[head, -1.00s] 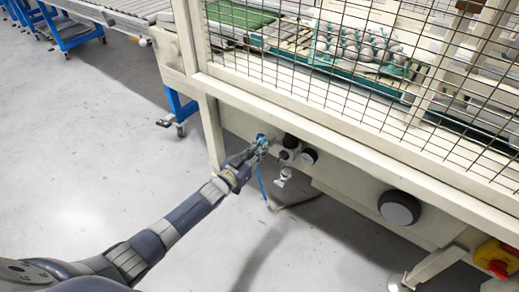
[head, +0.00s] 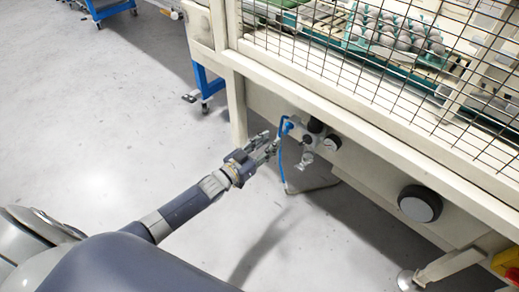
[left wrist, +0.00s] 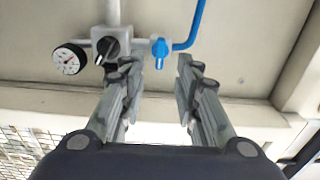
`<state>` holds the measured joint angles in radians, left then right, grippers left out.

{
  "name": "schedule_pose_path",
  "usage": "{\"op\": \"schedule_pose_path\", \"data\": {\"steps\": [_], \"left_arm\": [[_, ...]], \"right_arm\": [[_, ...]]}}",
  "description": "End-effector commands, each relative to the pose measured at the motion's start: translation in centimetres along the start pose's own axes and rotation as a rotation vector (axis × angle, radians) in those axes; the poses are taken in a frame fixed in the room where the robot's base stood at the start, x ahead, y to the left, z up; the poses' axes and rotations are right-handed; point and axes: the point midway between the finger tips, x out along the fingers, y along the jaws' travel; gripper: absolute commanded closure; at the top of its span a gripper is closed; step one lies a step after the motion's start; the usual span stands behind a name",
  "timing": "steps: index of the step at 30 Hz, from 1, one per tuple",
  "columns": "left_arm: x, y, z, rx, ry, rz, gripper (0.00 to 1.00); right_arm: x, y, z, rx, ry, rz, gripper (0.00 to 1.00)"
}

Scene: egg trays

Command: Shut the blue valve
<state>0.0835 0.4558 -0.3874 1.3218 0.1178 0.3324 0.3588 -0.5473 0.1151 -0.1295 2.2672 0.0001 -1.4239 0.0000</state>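The blue valve (head: 286,126) is on the fitting under the caged machine's frame. In the left wrist view the blue valve (left wrist: 160,49) has its short handle upright in the picture, across the line between the grey fitting and the blue hose. My left gripper (head: 270,143) is open and empty, a little short of the valve. In the left wrist view its two fingers (left wrist: 161,76) stand apart to the left and right below the valve, touching nothing that I can see. My right gripper is not in view.
A black knob (left wrist: 107,46) and a round gauge (left wrist: 68,59) sit left of the valve. The blue hose (head: 281,165) hangs from it. A large black round part (head: 420,204) is on the frame at the right. The floor (head: 120,120) on the left is clear.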

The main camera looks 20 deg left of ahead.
Motion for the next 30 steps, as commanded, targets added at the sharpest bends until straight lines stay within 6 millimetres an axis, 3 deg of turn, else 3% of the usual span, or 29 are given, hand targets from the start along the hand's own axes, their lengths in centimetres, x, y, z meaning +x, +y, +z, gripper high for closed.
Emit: {"op": "schedule_pose_path", "data": {"steps": [3,9,30], "left_arm": [[-2.1,0.0,0.1,0.001,-0.002,0.001,0.7],[-3.9,0.0,0.0,0.001,0.0,0.0,0.7],[-4.3,0.6,0.5,-0.003,-0.029,-0.008,0.7]], "right_arm": [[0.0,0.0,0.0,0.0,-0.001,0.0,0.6],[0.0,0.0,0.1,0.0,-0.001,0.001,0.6],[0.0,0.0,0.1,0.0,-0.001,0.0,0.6]]}}
